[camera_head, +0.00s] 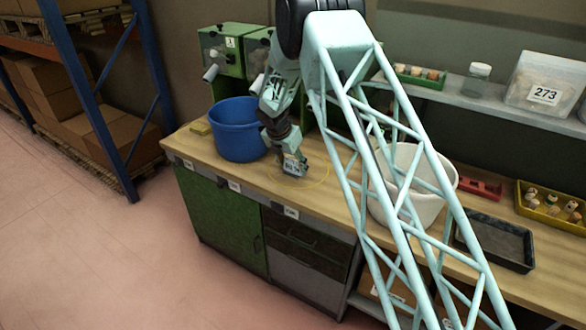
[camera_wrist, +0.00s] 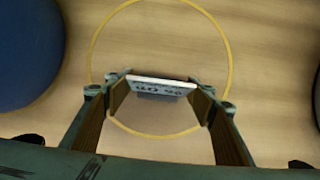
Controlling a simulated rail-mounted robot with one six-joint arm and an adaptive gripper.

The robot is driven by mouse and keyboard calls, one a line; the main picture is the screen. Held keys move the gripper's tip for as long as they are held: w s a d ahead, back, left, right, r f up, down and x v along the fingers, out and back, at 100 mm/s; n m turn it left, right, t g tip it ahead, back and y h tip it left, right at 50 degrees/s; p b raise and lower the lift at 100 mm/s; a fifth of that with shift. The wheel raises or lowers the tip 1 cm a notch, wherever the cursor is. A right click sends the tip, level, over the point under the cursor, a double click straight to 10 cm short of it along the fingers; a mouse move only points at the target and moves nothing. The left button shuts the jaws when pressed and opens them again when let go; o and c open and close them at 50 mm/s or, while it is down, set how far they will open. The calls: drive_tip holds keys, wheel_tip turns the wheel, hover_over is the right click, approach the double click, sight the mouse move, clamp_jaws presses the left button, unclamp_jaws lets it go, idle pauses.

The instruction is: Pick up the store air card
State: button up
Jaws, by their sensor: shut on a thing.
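The store air card is a small white-edged card (camera_wrist: 160,86) with dark print on a pale face. It is pinched between the two fingertips of my gripper (camera_wrist: 158,96) in the wrist view. In the head view my gripper (camera_head: 293,168) points down over the bench, and the card (camera_head: 292,166) shows at its tip. A thin yellow ring (camera_wrist: 231,60) marked on the wooden bench top surrounds the card and fingertips in the wrist view. I cannot tell whether the card's lower edge touches the bench.
A blue bucket (camera_head: 237,130) stands close left of my gripper. A white bucket (camera_head: 412,185) stands to the right, partly behind my arm. A dark tray (camera_head: 495,240), a yellow tray of corks (camera_head: 551,207) and a red tray (camera_head: 482,188) lie further right. Green dispensers (camera_head: 222,52) stand behind.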

sight(294, 160)
drive_tip(key=shift+r, duration=0.15)
drive_tip(key=shift+s+r, duration=0.1)
drive_tip(key=shift+r, duration=1.55)
drive_tip(key=s+d, duration=0.3)
drive_tip(key=s, duration=0.1)
drive_tip(key=s+d+r, duration=0.1)
drive_tip(key=s+d, duration=0.6)
drive_tip(key=s, duration=0.1)
drive_tip(key=shift+d+r+b, duration=0.15)
drive_tip(key=shift+d+b, duration=0.05)
drive_tip(key=shift+b, duration=0.15)
